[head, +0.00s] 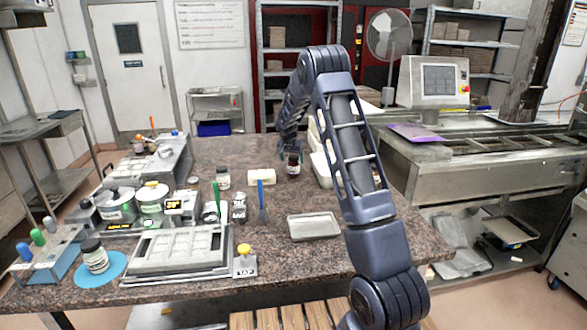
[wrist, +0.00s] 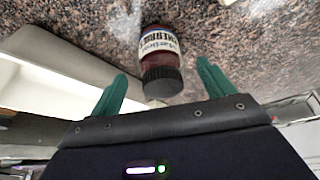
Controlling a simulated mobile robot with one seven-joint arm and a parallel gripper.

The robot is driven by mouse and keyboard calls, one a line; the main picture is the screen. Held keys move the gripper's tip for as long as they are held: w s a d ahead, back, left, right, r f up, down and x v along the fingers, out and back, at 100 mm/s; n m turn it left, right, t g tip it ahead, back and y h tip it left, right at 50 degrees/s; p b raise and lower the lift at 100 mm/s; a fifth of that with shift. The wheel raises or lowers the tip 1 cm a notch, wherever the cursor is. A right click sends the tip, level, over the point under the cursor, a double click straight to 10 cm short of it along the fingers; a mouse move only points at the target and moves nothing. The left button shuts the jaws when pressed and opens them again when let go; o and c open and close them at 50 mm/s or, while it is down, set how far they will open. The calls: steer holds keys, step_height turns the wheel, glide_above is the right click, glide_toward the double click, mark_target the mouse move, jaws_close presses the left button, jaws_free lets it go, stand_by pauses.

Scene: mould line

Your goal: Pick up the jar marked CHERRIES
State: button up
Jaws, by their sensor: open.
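A small dark red jar (wrist: 160,45) with a black lid and a pale label is in the wrist view. Its label appears upside down there and seems to read CHERRIES. The jar stands on the speckled worktop, and it also shows in the head view (head: 293,168). My gripper (wrist: 162,70) is open, with one green finger on each side of the jar's lid end and a gap on both sides. In the head view my gripper (head: 291,147) is just above and behind the jar, partly hidden by my arm.
A white-lidded jar (head: 223,178) and a cream block (head: 262,176) stand left of the red jar. Pale containers (head: 322,168) are close on its right, partly behind my arm. A shallow metal tray (head: 314,227) lies nearer the front. The worktop behind is clear.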

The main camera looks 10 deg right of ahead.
mark_target(294, 164)
steer(key=shift+x, duration=2.7)
steer(key=shift+w+d+r, duration=0.1)
steer(key=shift+w, duration=0.1)
steer(key=c, duration=1.2)
steer(key=shift+r, duration=0.1)
